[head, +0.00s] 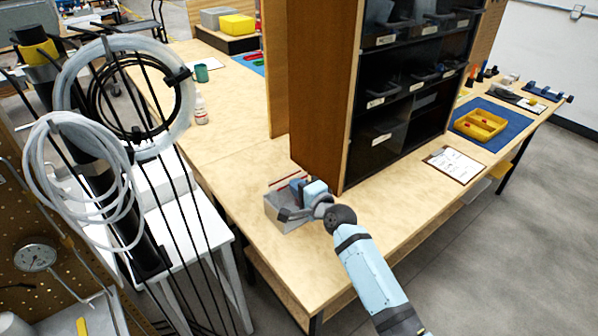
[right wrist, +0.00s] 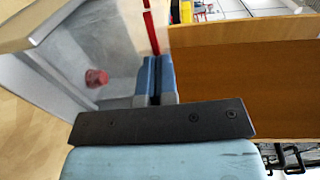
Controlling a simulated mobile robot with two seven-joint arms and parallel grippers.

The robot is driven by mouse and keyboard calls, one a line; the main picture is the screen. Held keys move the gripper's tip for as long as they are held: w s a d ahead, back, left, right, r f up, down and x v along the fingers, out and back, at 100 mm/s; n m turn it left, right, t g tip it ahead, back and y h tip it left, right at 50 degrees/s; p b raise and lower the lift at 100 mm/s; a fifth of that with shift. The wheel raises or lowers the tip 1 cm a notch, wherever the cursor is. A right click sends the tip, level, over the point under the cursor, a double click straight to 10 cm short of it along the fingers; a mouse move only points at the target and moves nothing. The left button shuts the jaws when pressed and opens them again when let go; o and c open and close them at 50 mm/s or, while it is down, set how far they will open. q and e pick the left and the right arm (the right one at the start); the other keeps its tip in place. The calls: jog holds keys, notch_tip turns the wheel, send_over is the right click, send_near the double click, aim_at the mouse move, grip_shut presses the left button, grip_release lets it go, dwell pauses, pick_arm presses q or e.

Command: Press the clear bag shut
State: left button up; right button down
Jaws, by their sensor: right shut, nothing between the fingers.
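The clear bag (head: 286,217) looks like a pale grey, box-like pouch on the wooden table, left of the shelf cabinet. In the right wrist view the bag (right wrist: 110,45) fills the upper left, with a small red part (right wrist: 96,78) inside and a red strip (right wrist: 151,28) along one edge. My right gripper (head: 297,187) is at the bag's upper side beside the red strip. Its blue finger pads (right wrist: 154,78) are together with nothing between them. I cannot tell whether they touch the strip. My left gripper is not in view.
A tall wooden cabinet with dark bins (head: 385,125) stands close right of the bag. A clipboard (head: 454,164) and a yellow tray (head: 480,125) on a blue mat lie farther right. A white bottle (head: 200,110) and green cup (head: 201,73) stand behind. The table around the bag's front is clear.

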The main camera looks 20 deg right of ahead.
jog(key=shift+x, duration=1.25)
jog(key=shift+r, duration=0.1)
jog(key=shift+r+p, duration=0.1)
jog(key=shift+p, duration=0.3)
